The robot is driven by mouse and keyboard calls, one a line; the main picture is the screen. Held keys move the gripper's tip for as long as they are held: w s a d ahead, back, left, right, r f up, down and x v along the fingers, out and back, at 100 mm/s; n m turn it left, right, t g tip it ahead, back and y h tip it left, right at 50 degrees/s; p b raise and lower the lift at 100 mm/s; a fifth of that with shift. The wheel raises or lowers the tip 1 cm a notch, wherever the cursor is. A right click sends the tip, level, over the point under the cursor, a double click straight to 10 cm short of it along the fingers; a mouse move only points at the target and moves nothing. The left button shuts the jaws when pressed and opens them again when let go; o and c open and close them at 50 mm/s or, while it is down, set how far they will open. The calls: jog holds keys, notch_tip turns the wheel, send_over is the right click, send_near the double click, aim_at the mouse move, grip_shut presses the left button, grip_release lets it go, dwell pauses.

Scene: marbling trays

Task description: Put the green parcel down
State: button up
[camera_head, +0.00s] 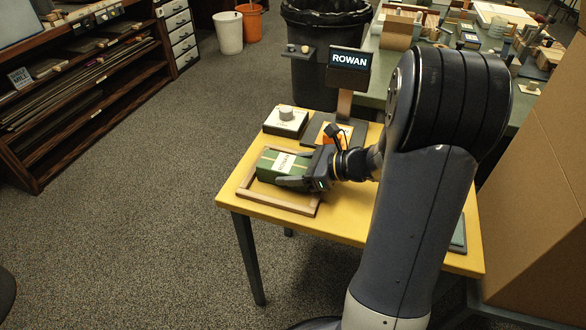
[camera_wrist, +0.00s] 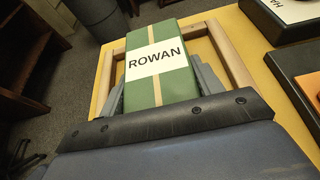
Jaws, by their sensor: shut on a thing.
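The green parcel (camera_head: 268,168) has a tan band and a white label; in the wrist view the label on the parcel (camera_wrist: 155,92) reads ROWAN. My gripper (camera_head: 296,176) is shut on it, with one finger on each side. The parcel is over a wooden frame (camera_head: 300,208) on the yellow table (camera_head: 343,229). The frame also shows in the wrist view (camera_wrist: 232,62). Whether the parcel's underside touches the surface inside the frame is hidden. A sign reading ROWAN (camera_head: 350,59) stands on a post at the table's back.
An orange object (camera_head: 338,135) is by the sign's base, close to my wrist. A black bin (camera_head: 322,50) stands behind the table. A large cardboard box (camera_head: 535,200) is at the right.

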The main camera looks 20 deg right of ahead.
jog(key=o, duration=1.2)
jog(key=shift+r, duration=0.1)
jog(key=shift+r+p, duration=0.2)
jog(key=shift+p, duration=0.25)
jog(key=p+v, duration=0.1)
jog(key=v, duration=1.1)
jog(key=shift+s+f, duration=0.1)
jog(key=shift+f, duration=0.15)
jog(key=shift+s, duration=0.1)
